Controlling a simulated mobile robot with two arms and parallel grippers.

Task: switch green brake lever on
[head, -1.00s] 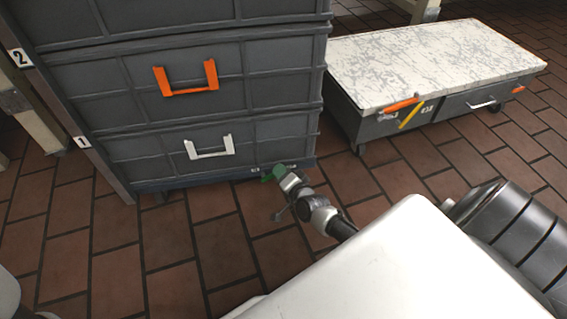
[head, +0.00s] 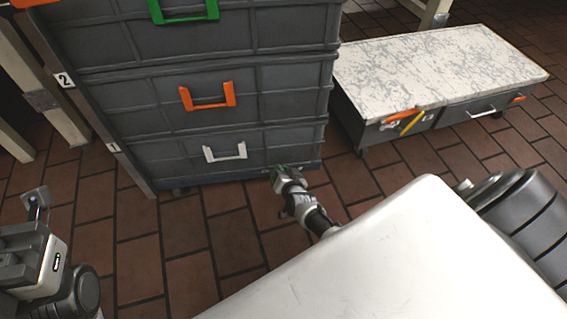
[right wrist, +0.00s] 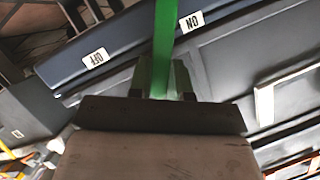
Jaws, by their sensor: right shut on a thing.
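The green brake lever (right wrist: 164,35) shows in the right wrist view as a green bar running up from between my right fingers. It stands between the OFF label (right wrist: 96,58) and the ON label (right wrist: 192,22), closer to ON. Both labels read upside down on the dark blue base edge (right wrist: 125,47). My right gripper (right wrist: 160,82) is shut on the lever. In the head view my right gripper (head: 281,174) is at the low front right corner of the crate stack, with little green showing. My left gripper (head: 37,195) is at the left edge, its jaw opening unclear.
Grey stacked crates (head: 290,107) with green, orange and white handles rise behind the right gripper. A low grey cart (head: 440,70) with a marbled top stands to the right. Open brick-tiled floor (head: 215,250) lies in front of the stack.

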